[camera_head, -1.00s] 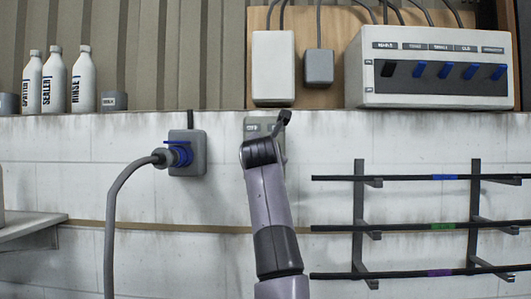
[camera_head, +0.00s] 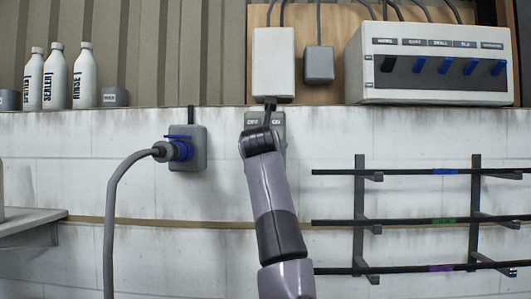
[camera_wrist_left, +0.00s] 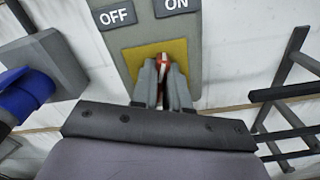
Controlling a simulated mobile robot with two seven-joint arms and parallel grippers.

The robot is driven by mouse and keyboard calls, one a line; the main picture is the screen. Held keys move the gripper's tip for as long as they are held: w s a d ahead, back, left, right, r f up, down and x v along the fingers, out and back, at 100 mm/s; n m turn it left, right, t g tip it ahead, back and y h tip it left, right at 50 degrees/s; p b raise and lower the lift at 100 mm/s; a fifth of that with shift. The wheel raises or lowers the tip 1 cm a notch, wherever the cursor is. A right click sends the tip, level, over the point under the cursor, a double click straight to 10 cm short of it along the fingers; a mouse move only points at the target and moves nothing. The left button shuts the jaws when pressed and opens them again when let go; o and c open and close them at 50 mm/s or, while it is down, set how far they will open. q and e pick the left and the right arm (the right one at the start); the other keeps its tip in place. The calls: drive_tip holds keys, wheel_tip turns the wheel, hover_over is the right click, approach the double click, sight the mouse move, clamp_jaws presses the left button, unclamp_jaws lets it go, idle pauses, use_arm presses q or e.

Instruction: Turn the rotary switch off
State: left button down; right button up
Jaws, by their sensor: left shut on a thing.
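The rotary switch is a grey-green box (camera_head: 279,128) on the white wall, mostly hidden behind my arm in the head view. In the left wrist view the switch box (camera_wrist_left: 127,42) carries an OFF label (camera_wrist_left: 117,14) on the left and an ON label (camera_wrist_left: 176,4) on the right, above a yellow plate (camera_wrist_left: 125,60). A red knob (camera_wrist_left: 162,60) with a pale mark stands on the plate. My left gripper (camera_wrist_left: 162,72) is shut on this knob, one finger on each side. The fingers partly hide the knob, so its exact pointing is unclear. My right gripper is not in view.
A grey socket with a blue plug (camera_head: 180,151) and thick cable is left of the switch. A rack with black rods (camera_head: 400,221) is on the right. A light grey box (camera_head: 273,62) and a control panel (camera_head: 430,90) are above. Bottles (camera_head: 55,80) stand upper left.

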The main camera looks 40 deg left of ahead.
use_arm(q)
drive_tip(key=n+b, duration=0.1)
drive_tip(key=n, duration=0.3)
drive_tip(key=n+b, duration=0.1)
drive_tip(key=n, duration=0.3)
drive_tip(key=n+b, duration=0.1)
drive_tip(key=n, duration=0.3)
drive_tip(key=shift+s+a+b, duration=0.25)
drive_tip(key=shift+a+b, duration=0.05)
drive_tip(key=shift+b, duration=0.05)
drive_tip(key=shift+r, duration=0.1)
drive_tip(key=c, duration=1.1)
unclamp_jaws()
